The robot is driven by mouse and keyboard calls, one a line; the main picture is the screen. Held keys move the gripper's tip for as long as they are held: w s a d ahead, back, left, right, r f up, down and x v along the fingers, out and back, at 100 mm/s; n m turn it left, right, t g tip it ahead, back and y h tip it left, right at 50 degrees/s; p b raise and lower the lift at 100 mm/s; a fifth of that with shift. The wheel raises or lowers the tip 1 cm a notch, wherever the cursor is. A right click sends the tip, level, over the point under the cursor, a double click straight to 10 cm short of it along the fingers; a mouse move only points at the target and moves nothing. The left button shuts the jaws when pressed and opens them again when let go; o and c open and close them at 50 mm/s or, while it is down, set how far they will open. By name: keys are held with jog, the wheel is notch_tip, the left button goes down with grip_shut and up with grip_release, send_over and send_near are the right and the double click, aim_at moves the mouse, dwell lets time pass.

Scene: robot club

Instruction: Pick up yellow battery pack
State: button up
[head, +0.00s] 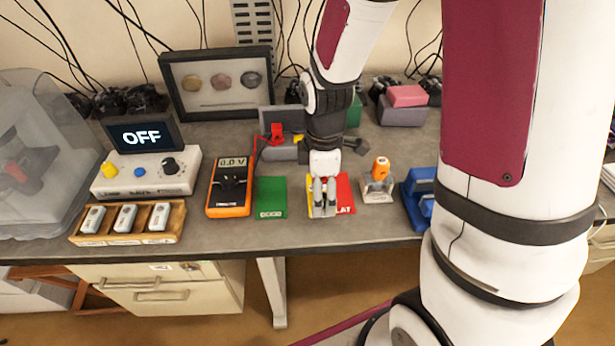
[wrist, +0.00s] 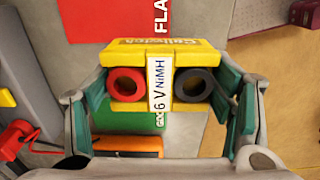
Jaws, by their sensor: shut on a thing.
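The yellow battery pack (wrist: 128,58) fills the middle of the wrist view, with a red ring terminal, a black ring terminal and a white "6 V NiMH" label. My gripper (head: 324,203) is shut on it, with a finger on each side. In the head view my gripper points down over the front of the bench and hides most of the pack. I cannot tell whether the pack touches the surface below. A red card marked FLAT (head: 345,192) lies just right of my fingers, and a green card (head: 271,198) lies to the left.
An orange multimeter (head: 231,187) reading 0.0 V stands left of the green card. A wooden rack (head: 128,237) of white packs and a box with an OFF screen (head: 142,135) are further left. An orange-topped holder (head: 379,176) and a blue object (head: 418,196) are right.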

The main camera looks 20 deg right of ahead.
jog(key=s, duration=0.4)
jog(key=s+d, duration=0.1)
jog(key=s, duration=0.1)
jog(key=shift+s+d+r, duration=0.1)
jog(key=shift+s+r, duration=0.1)
jog(key=shift+r, duration=0.15)
jog(key=shift+s+d+r+p, duration=0.1)
jog(key=shift+s+r+p, duration=0.1)
jog(key=shift+s+p, duration=0.7)
jog(key=shift+s+d+p, duration=0.15)
jog(key=shift+s+p, duration=0.3)
jog(key=shift+p, duration=0.8)
